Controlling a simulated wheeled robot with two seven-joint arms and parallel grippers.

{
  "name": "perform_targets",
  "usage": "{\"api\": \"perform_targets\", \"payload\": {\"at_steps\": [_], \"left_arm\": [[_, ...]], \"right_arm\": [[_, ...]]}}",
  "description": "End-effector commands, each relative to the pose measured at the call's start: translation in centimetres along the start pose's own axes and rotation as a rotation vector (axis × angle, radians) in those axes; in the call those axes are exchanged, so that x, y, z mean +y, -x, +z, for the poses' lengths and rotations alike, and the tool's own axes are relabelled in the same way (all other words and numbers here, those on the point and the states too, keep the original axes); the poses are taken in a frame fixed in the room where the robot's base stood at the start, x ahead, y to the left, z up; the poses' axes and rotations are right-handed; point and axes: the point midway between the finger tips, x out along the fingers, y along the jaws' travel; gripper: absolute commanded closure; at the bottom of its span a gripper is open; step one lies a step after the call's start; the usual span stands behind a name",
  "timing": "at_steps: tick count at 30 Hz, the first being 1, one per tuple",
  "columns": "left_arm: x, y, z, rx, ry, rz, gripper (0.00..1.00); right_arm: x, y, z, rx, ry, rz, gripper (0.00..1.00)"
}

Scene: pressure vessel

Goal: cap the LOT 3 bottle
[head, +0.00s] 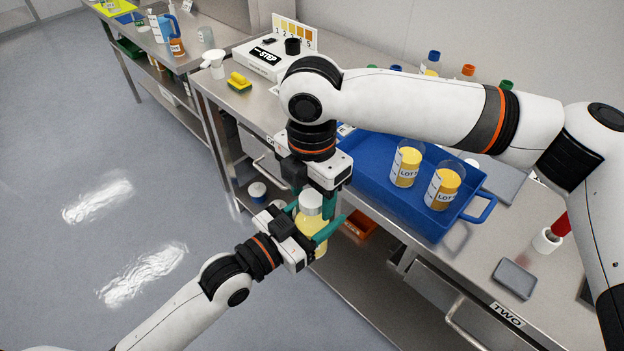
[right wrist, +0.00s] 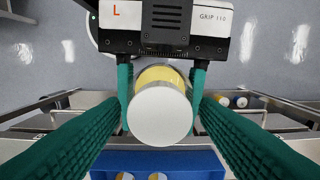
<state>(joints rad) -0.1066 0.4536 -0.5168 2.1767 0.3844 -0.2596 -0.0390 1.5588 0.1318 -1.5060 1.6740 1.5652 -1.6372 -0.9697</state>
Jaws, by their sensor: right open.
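A bottle with yellow contents (head: 313,232) is held upright, clear of the bench, in front of its edge. My left gripper (head: 316,232) is shut around its body. A white cap (head: 311,202) sits on top of the bottle, in line with it; whether it is screwed tight cannot be told. In the right wrist view the round cap (right wrist: 160,115) hides most of the bottle (right wrist: 160,74). My right gripper (head: 322,208) is above, pointing down, its teal fingers open on both sides of the cap. The bottle's lot label is not readable.
A blue tray (head: 377,150) on the bench holds two yellow-filled bottles with LOT labels (head: 405,167) (head: 444,187). A grey dish (head: 514,279) lies near the TWO label. The floor at left is open.

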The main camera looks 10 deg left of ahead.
Motion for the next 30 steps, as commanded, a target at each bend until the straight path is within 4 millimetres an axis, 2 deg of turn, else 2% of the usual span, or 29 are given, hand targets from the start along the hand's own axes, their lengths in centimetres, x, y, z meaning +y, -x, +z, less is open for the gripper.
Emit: {"api": "perform_targets", "payload": {"at_steps": [8, 16, 23, 26, 30], "left_arm": [[0.00, 0.00, 0.04, -0.001, 0.000, 0.000, 1.00], [0.00, 0.00, 0.04, -0.001, 0.000, 0.000, 1.00], [-0.01, 0.00, 0.03, -0.001, 0.000, 0.000, 1.00], [-0.01, 0.00, 0.03, -0.001, 0.000, 0.000, 1.00], [-0.02, 0.00, 0.03, -0.001, 0.000, 0.000, 1.00]], "right_arm": [[0.00, -0.07, 0.00, 0.000, 0.000, 0.000, 0.45], [-0.01, -0.05, -0.01, 0.000, 0.000, -0.001, 0.90], [0.00, -0.07, 0.02, -0.001, -0.061, 0.000, 0.90], [-0.02, -0.08, 0.05, -0.003, -0.213, -0.001, 0.90], [0.00, -0.12, 0.06, -0.003, -0.514, 0.000, 0.90]]}}
